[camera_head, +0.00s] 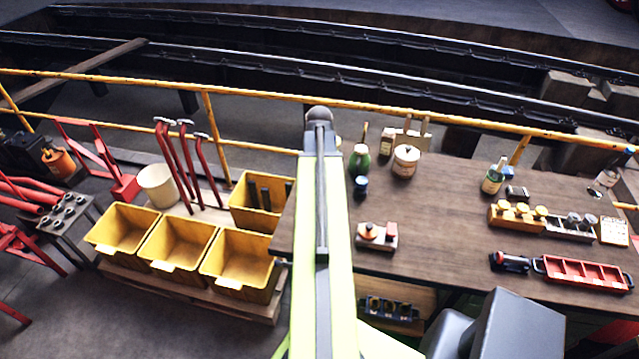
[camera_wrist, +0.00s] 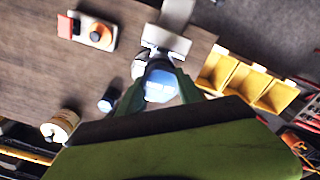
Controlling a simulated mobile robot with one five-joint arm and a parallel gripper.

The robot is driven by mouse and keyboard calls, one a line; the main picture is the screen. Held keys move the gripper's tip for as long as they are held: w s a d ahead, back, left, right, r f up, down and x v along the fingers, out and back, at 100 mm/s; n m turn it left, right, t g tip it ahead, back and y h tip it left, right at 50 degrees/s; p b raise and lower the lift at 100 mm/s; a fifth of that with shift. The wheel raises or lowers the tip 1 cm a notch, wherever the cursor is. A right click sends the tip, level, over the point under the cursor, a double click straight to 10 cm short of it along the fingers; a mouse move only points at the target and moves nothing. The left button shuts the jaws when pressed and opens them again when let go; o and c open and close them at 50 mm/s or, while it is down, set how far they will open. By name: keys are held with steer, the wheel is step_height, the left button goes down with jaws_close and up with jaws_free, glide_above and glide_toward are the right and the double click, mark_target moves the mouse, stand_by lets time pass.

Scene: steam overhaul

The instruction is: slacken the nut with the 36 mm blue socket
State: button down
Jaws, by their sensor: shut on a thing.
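In the wrist view my gripper (camera_wrist: 159,88) is shut on a light blue socket (camera_wrist: 160,86), with a green finger on each side of it. A pale round metal part (camera_wrist: 139,66) shows just beyond the socket, beside a grey metal bracket (camera_wrist: 167,40) at the table edge. I cannot tell whether the socket touches that part. The nut cannot be made out clearly; the socket and fingers hide what lies behind them. In the head view my own arm covers the gripper and the held socket.
A yellow rail (camera_head: 400,118) runs behind.

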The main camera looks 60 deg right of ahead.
steer(key=shift+f+b, duration=2)
steer(key=shift+f, duration=0.05)
stand_by(0.4)
steer(key=c, duration=1.4)
jaws_free()
steer(key=shift+c, duration=0.2)
jaws_close()
steer(key=n, duration=0.4)
